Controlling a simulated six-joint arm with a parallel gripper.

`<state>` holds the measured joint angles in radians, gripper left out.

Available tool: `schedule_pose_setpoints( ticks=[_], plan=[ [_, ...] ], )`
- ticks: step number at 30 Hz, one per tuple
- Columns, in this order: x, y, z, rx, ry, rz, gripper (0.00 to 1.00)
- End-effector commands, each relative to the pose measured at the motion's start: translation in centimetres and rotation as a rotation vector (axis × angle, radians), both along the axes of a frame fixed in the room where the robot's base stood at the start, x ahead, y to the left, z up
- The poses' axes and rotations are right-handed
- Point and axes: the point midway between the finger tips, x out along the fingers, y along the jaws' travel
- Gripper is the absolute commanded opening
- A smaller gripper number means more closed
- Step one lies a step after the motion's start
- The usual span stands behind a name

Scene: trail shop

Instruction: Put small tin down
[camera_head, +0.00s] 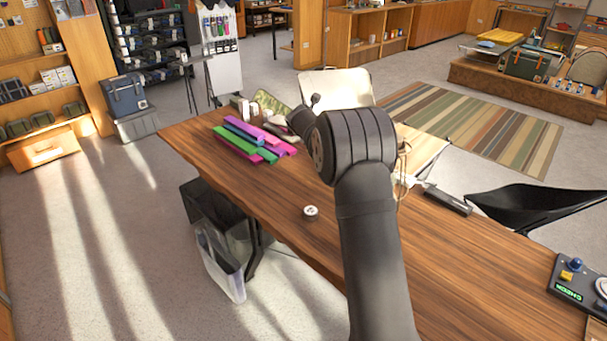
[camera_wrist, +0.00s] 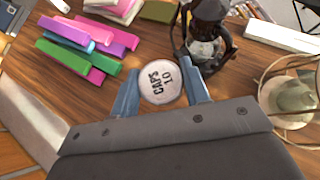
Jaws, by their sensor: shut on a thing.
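The small tin (camera_wrist: 161,84) is a round pale tin with dark lettering, "CAPS 10", on its lid. It sits between the two blue-grey fingers of my gripper (camera_wrist: 161,80) in the wrist view. The gripper is shut on the tin. The lid faces the wrist camera, with the wooden table (camera_wrist: 140,55) beneath; I cannot tell whether the tin touches the wood.
Several pink, green and blue bars (camera_wrist: 85,42) lie left of my gripper. A dark lantern-like thing (camera_wrist: 207,30) stands close to the right finger. A wire-framed pale cone (camera_wrist: 293,95) is farther right. A control panel (camera_head: 580,284) sits at the right end; bare wood (camera_head: 285,225) lies in front.

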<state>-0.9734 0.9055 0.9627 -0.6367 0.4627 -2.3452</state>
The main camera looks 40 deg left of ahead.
Motion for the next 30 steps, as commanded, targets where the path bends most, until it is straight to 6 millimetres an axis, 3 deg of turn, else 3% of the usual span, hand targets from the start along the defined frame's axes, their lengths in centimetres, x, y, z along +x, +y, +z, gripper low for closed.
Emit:
schedule_pose_setpoints(
  ticks=[3, 6, 14, 24, 30],
  plan=[
    [0.0, -0.1, -4.4, -0.007, 0.004, 0.001, 0.2],
    [0.0, 0.0, -6.9, -0.004, 0.002, 0.001, 0.2],
    [-0.6, 1.1, -10.0, -0.001, 0.001, 0.003, 0.2],
    [-3.9, 7.8, -14.4, 0.0, 0.0, 0.002, 0.2],
    [-5.0, 10.1, -15.9, 0.0, 0.0, 0.0, 0.2]
  ],
)
